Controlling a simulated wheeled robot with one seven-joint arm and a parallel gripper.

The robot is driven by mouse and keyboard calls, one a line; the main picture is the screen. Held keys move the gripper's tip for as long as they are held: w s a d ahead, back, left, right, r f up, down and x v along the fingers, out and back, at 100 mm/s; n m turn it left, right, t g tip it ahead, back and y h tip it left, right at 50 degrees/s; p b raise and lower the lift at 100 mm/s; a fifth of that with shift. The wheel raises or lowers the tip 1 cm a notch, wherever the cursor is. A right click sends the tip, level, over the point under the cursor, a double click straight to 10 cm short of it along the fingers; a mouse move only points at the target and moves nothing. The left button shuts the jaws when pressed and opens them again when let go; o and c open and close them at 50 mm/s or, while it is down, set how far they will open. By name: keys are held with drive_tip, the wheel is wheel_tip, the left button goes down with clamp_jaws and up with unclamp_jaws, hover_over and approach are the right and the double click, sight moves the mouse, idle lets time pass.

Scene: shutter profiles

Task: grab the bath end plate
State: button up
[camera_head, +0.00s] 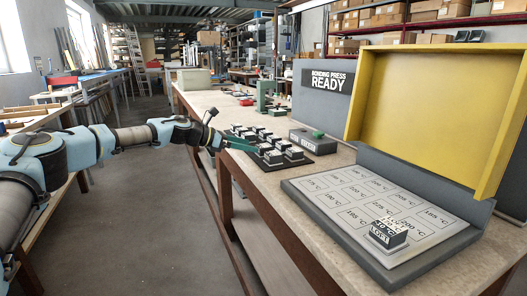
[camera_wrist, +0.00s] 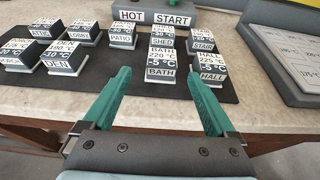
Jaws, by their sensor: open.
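The bath end plate (camera_wrist: 161,62) is a small dark block with white labels reading BATH, 220 °C and -5 °C, at the front of the dark mat (camera_wrist: 110,88) in the wrist view. My gripper (camera_wrist: 159,76) is open, with green fingers. In the wrist view, its fingertips appear to the left and right of the bath block, with nothing held between them. I cannot tell how close they are in depth. In the head view, my gripper (camera_head: 240,145) reaches the mat's near left edge; the bath block cannot be picked out there.
Similar labelled blocks stand around it, including HALL (camera_wrist: 209,68) close right, SHED (camera_wrist: 161,35) behind and DEN (camera_wrist: 66,57) left. A grey HOT START box (camera_wrist: 155,16) is behind. The press bed (camera_head: 330,200) holds a LOFT block (camera_head: 388,234) under a raised yellow lid (camera_head: 430,100).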

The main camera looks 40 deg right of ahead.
sight(263, 146)
drive_tip(key=shift+x, duration=0.8)
drive_tip(key=x, duration=0.1)
drive_tip(key=p+x, duration=0.1)
drive_tip(key=x, duration=0.2)
drive_tip(key=shift+s+d+r, duration=0.1)
drive_tip(key=shift+s+r, duration=0.1)
drive_tip(key=shift+s+d+f+p, duration=0.1)
drive_tip(key=shift+d+f+p, duration=0.2)
drive_tip(key=shift+d, duration=0.2)
drive_tip(key=shift+c, duration=0.3)
drive_tip(key=c, duration=1.4)
